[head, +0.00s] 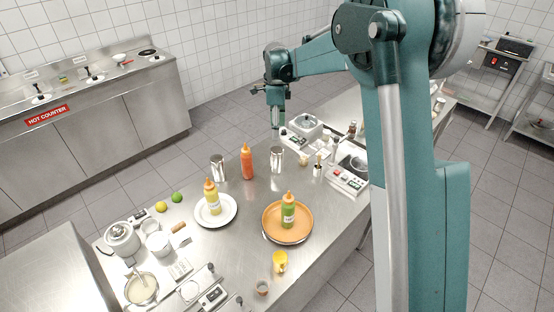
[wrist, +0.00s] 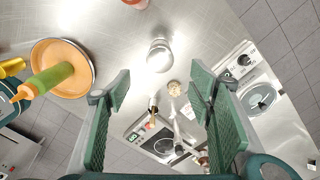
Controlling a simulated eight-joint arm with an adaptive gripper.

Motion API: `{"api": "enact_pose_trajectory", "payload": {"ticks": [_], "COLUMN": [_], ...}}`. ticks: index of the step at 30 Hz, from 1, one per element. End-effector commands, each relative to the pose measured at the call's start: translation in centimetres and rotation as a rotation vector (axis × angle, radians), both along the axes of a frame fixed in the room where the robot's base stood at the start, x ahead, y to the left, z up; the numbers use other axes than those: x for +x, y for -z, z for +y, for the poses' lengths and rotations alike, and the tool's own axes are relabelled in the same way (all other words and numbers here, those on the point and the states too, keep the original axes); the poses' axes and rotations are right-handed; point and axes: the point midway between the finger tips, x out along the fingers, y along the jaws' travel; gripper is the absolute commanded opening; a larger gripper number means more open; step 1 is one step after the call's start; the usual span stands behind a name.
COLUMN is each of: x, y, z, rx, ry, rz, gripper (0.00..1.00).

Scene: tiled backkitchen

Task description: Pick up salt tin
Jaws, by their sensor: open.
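Two shiny metal tins stand upright on the steel table; no label is readable, so I cannot tell which is the salt tin. One tin (head: 277,158) is below my gripper, right of the red bottle; the other tin (head: 218,167) is left of that bottle. My gripper (head: 276,121) hangs above the table's far part, open and empty. In the wrist view one tin (wrist: 159,56) shows from above, centred ahead of the open fingers (wrist: 159,84) and apart from them.
The red bottle (head: 247,162) stands between the tins. A yellow bottle (head: 211,197) is on a white plate (head: 231,213), a green bottle (head: 288,212) on an orange plate (head: 271,229). Scales (head: 348,181) and small jars crowd the right edge. Bare steel lies left of the near tin.

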Motion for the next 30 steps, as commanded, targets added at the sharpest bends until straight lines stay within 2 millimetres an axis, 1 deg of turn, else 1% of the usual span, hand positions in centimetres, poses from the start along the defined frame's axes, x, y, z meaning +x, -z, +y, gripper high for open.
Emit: {"api": "enact_pose_trajectory", "payload": {"ticks": [1,3,5,12,18,22,30], "x": [0.1,0.1,0.1,0.1,0.1,0.1,0.0], "y": [-0.4,1.4,2.4,7.3,10.6,11.3,11.4], "z": [-0.5,-0.2,-0.2,-0.2,-0.2,-0.2,-0.2], "rx": [0.015,0.012,0.011,0.010,0.010,0.010,0.010], "ry": [0.014,0.009,0.009,0.008,0.008,0.008,0.008], "rz": [0.002,0.002,0.002,0.002,0.001,0.002,0.002], "gripper": [0.53,0.53,0.53,0.53,0.53,0.53,0.53]}}
